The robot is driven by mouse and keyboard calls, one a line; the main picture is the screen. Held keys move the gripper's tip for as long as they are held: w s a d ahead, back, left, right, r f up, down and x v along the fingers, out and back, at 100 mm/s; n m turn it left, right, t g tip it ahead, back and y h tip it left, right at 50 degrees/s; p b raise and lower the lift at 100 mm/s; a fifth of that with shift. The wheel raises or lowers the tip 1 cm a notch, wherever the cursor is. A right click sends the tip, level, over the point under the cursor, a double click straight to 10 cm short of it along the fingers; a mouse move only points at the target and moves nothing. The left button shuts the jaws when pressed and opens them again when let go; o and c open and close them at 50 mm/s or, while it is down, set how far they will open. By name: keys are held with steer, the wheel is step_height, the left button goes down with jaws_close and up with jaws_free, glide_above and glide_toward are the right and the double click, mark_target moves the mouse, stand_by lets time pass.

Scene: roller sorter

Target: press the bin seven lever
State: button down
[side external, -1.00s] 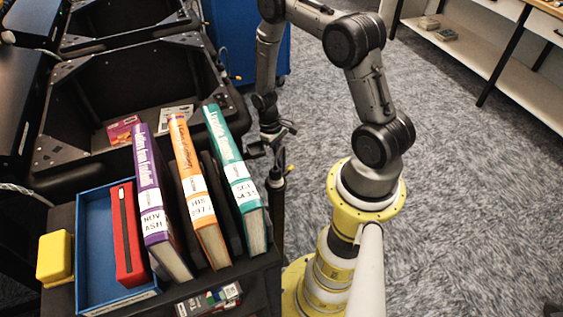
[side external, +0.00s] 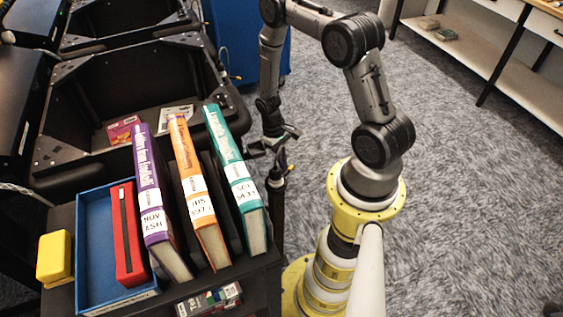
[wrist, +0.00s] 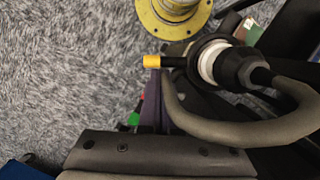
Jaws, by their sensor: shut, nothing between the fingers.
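A lever with a small yellow tip (wrist: 151,61) and a black rod shows in the wrist view, set in a black mount with a white ring (wrist: 208,62). In the side external view a dark post (side external: 277,200) stands right of the books, and the lever's tip there is small and mostly hidden by my gripper. My gripper (side external: 279,152) is shut and empty, pointing down just above the top of this post. I cannot tell whether it touches the lever. No bin number is readable. My fingers cannot be made out in the wrist view.
Purple (side external: 153,195), orange (side external: 197,190) and teal (side external: 236,180) books stand left of the post. A blue tray (side external: 88,250) holds a red case (side external: 126,235). An open black bin (side external: 75,90) lies behind. A thick dark hose (wrist: 240,133) curves below the lever.

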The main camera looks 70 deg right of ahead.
steer(key=shift+s+m, duration=0.3)
steer(key=shift+m, duration=0.1)
steer(key=shift+s+m+y, duration=0.3)
steer(key=shift+s+m, duration=0.35)
steer(key=shift+m, duration=0.35)
steer(key=shift+s+a+m+t+y, duration=0.2)
steer(key=shift+s+a+m, duration=0.45)
steer(key=shift+m, duration=0.6)
steer(key=shift+s+a+m+t+y, duration=0.15)
steer(key=shift+s+a+m+t, duration=0.2)
steer(key=shift+s+m, duration=0.65)
steer(key=shift+s+a+m+t+y, duration=0.2)
steer(key=shift+s+a+m, duration=0.3)
steer(key=shift+m, duration=0.95)
steer(key=shift+s, duration=0.1)
steer(key=v, duration=2)
steer(key=shift+s, duration=0.35)
